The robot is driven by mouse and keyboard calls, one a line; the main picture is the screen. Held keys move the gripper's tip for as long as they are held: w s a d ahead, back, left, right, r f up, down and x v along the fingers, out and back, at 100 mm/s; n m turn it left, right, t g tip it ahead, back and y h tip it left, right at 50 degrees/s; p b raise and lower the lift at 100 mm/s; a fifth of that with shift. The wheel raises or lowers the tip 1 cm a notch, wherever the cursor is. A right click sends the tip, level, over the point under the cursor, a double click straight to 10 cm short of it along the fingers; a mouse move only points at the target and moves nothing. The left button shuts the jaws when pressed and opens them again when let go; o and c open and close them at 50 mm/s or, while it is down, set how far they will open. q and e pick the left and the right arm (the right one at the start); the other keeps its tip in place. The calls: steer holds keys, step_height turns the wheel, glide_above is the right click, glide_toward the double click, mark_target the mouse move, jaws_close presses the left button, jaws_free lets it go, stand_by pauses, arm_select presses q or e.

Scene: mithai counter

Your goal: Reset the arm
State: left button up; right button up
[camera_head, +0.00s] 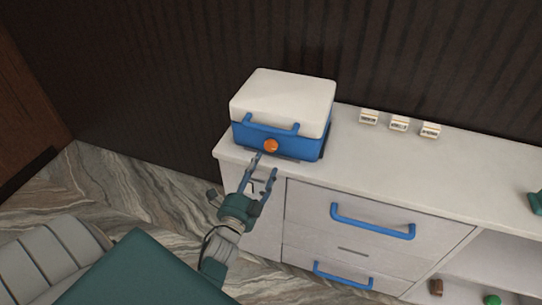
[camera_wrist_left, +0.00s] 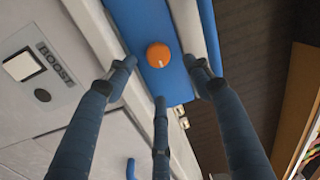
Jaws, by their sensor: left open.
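My left gripper (camera_head: 262,174) is at the counter's front edge, just in front of the blue and white appliance (camera_head: 283,103). Its fingers are spread apart with nothing between them. In the left wrist view the open fingers of the left gripper (camera_wrist_left: 161,70) point towards the appliance's blue front (camera_wrist_left: 138,25). The round orange knob (camera_wrist_left: 158,55) shows between the fingertips there, and the fingers look clear of it. In the head view the knob (camera_head: 271,145) sits on the appliance's front, and the white lid is down. My right gripper is not in view.
Three small white labelled blocks (camera_head: 399,123) stand along the back of the white counter (camera_head: 400,165). Drawers with blue handles (camera_head: 372,222) are below. A teal object (camera_head: 536,202) is cut off at the right edge. A panel marked BOOST (camera_wrist_left: 35,70) shows in the left wrist view.

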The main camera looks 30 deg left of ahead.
arm_select(q)
steer(key=s+d+f+n+g+h, duration=0.1)
steer(key=s+d+f+n+g, duration=0.2)
steer(key=f, duration=0.8)
steer(key=s+d+f+n+g+h, duration=0.15)
steer(key=s+d+f, duration=0.3)
steer(key=f, duration=0.65)
steer(key=s+d+f+n+g+h, duration=0.1)
steer(key=s+d+f+n+g, duration=0.2)
steer(key=f, duration=0.9)
steer(key=s+f+n+g, duration=0.1)
steer(key=s+f+g, duration=0.2)
steer(key=s, duration=0.8)
steer(key=s+d+f+n+g, duration=0.1)
steer(key=s+f+g, duration=0.2)
steer(key=s+f, duration=0.5)
steer(key=s+f+n+g, duration=0.1)
steer(key=s+f+g, duration=0.2)
steer(key=s, duration=1.2)
step_height(320, 180, down, 4)
steer(key=shift+d+r+g+h, duration=0.15)
steer(key=shift+r+g+h, duration=0.1)
steer(key=shift+g+h, duration=0.1)
